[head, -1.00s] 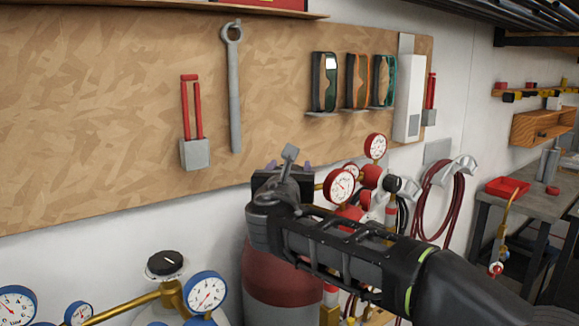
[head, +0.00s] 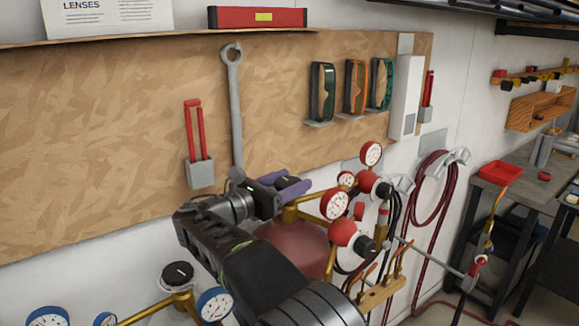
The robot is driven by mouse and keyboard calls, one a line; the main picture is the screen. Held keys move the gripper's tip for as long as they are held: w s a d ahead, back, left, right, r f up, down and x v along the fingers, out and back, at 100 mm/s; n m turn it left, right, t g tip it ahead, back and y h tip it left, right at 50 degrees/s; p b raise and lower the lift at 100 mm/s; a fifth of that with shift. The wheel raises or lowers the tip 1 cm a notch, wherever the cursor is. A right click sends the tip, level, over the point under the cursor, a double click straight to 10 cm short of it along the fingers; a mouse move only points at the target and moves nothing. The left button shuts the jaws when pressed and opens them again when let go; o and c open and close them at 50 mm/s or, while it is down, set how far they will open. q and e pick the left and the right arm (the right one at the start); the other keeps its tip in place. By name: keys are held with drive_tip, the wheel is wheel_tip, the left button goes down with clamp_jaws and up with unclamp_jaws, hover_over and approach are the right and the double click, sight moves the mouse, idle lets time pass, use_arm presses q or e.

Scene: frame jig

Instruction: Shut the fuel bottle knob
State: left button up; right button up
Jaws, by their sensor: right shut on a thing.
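The fuel bottle (head: 292,243) is the dark red cylinder at the lower centre of the head view, with a brass valve (head: 290,213) and red-rimmed gauges. My right gripper (head: 286,187) is at the top of this valve, its purple fingers pointing right. It is shut on the fuel bottle knob, which the fingers hide, so I cannot tell how far the knob is turned. My right arm covers the left and lower parts of the bottle. My left gripper is not in view.
A second bottle's black knob (head: 178,273) and blue-rimmed gauge (head: 214,304) stand at the lower left. Red regulators (head: 343,232) and dark hoses are close to the right of my gripper. A bench (head: 510,190) is at right.

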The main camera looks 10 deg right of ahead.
sight(278, 187)
idle(0.5)
drive_tip(key=o, duration=1.4)
drive_tip(key=shift+a, duration=0.1)
drive_tip(key=shift+s+a+f, duration=0.1)
drive_tip(key=shift+s+a, duration=0.05)
drive_tip(key=shift+a, duration=0.15)
drive_tip(key=b+v, duration=0.1)
drive_tip(key=v, duration=0.6)
